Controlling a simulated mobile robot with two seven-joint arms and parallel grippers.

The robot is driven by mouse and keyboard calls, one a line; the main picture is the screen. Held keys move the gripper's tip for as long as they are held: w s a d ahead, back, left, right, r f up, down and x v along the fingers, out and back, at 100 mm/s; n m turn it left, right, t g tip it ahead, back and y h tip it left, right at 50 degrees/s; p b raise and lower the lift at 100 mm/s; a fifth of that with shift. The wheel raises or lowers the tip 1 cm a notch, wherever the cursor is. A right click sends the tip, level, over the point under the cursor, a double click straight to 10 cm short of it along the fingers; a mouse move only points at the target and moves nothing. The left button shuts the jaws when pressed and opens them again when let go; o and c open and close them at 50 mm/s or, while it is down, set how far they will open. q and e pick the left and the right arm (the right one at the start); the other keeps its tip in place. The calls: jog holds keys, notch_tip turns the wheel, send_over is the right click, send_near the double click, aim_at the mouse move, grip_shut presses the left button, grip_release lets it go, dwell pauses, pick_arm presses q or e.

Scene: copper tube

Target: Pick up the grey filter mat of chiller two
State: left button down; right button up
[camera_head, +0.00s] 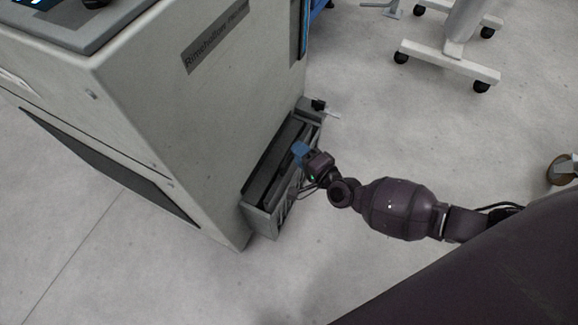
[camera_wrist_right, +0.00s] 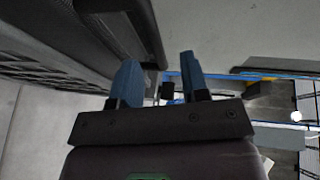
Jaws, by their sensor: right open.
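A pale grey chiller cabinet (camera_head: 190,110) stands at the left in the head view; no number that I can read marks it as chiller two. A grey frame (camera_head: 262,222) sits low on its right side. A dark grey slab in that frame, which looks like the filter mat (camera_head: 268,168), stands on edge along the cabinet. My right gripper (camera_head: 299,149) is at the frame's outer side, beside the slab. In the right wrist view the gripper's blue fingers (camera_wrist_right: 162,76) are apart with nothing clearly held between them. A dark edge (camera_wrist_right: 125,25) passes close by the left finger; contact is unclear. My left gripper is out of view.
A small black fitting (camera_head: 318,104) with a pale tip sticks out at the frame's far end. A white wheeled stand (camera_head: 450,62) is at the upper right, and another caster (camera_head: 562,169) is at the right edge. The pale floor (camera_head: 400,130) between is open.

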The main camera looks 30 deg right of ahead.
jog(key=x, duration=0.3)
jog(key=shift+w+a+f+b, duration=0.1)
jog(key=shift+w+f+b, duration=0.1)
jog(key=shift+b, duration=0.2)
jog(key=shift+r, duration=0.1)
grip_shut()
